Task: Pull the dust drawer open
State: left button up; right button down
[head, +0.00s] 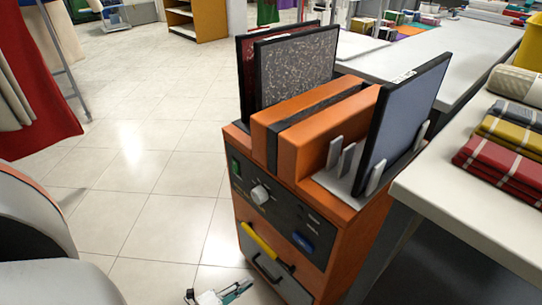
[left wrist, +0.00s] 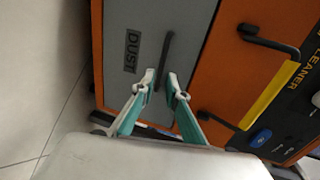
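The dust drawer (head: 292,290) is the grey front low on an orange machine. In the left wrist view the drawer (left wrist: 200,50) carries the word DUST and a dark bar handle (left wrist: 167,50). It looks flush with the machine. My left gripper (left wrist: 162,78) is open, its two fingertips on either side of the lower end of the handle as pictured. I cannot tell whether they touch it. In the head view my left gripper (head: 243,288) shows at the bottom edge, left of the drawer. My right gripper is not in view.
The orange machine (head: 345,240) has a dark control panel (head: 290,215) and a yellow-marked bar (head: 258,241) above the drawer; the bar also shows in the left wrist view (left wrist: 268,95). A white table (head: 470,220) with folded cloths stands right. Tiled floor (head: 150,200) is clear left of the machine.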

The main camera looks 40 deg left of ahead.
aim_at(263, 271)
pick_arm(q)
jog(key=b+x, duration=0.1)
jog(key=x, duration=0.7)
jog(key=shift+b, duration=0.3)
grip_shut()
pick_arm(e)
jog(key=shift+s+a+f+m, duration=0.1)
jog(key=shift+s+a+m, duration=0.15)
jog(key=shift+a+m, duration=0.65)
pick_arm(q)
jog(key=shift+d, duration=0.1)
